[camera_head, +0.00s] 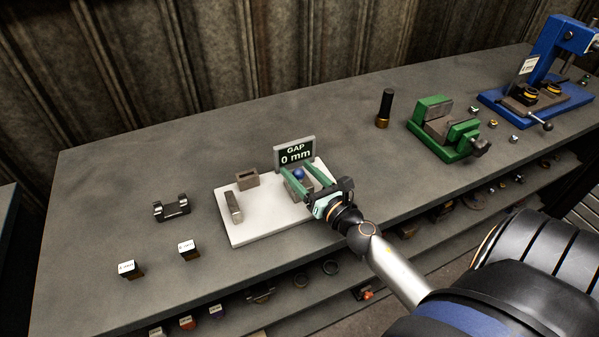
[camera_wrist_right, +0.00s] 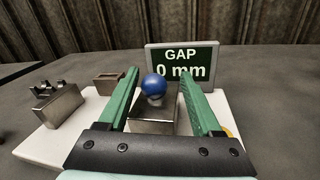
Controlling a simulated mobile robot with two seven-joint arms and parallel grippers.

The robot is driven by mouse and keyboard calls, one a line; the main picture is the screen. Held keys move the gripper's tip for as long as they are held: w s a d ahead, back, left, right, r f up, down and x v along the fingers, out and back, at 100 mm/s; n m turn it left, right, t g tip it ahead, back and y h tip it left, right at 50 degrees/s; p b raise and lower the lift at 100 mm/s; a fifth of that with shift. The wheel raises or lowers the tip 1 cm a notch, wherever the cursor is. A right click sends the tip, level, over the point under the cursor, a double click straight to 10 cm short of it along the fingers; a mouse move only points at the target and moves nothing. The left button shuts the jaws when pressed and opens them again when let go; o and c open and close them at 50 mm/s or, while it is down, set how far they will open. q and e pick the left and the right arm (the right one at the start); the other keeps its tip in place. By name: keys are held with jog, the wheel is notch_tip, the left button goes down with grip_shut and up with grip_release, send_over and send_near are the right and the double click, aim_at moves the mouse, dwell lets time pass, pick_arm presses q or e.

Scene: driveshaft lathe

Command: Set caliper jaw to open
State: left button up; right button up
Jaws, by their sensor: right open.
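The caliper gauge stands on a white base plate (camera_head: 250,229) on the bench. Its sign (camera_head: 295,153) reads "GAP 0 mm", and the sign also shows in the right wrist view (camera_wrist_right: 182,66). A blue ball knob (camera_head: 298,174) sits on a grey metal block (camera_wrist_right: 154,120). A second grey block (camera_head: 233,207) stands at the plate's left side. My right gripper (camera_head: 307,177) has green fingers and is open. In the right wrist view its fingers (camera_wrist_right: 155,92) stand on either side of the blue knob (camera_wrist_right: 153,85), with gaps visible. My left gripper is not in view.
A small hollow block (camera_head: 247,179) is at the plate's back left. A dark bracket (camera_head: 171,208) and two labelled blocks (camera_head: 131,269) (camera_head: 188,250) lie left. A green vise (camera_head: 446,130), a dark cylinder (camera_head: 384,108) and a blue press (camera_head: 545,70) stand right. Open shelves run below.

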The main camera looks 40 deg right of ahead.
jog(key=shift+a, duration=0.1)
jog(key=shift+s+f, duration=0.1)
jog(key=shift+s, duration=0.4)
jog(key=s+b, duration=0.2)
jog(key=s, duration=0.3)
jog(key=s+b, duration=0.3)
jog(key=s, duration=0.2)
jog(key=shift+s+a, duration=0.2)
jog(key=shift+s, duration=0.55)
jog(key=shift+s, duration=0.1)
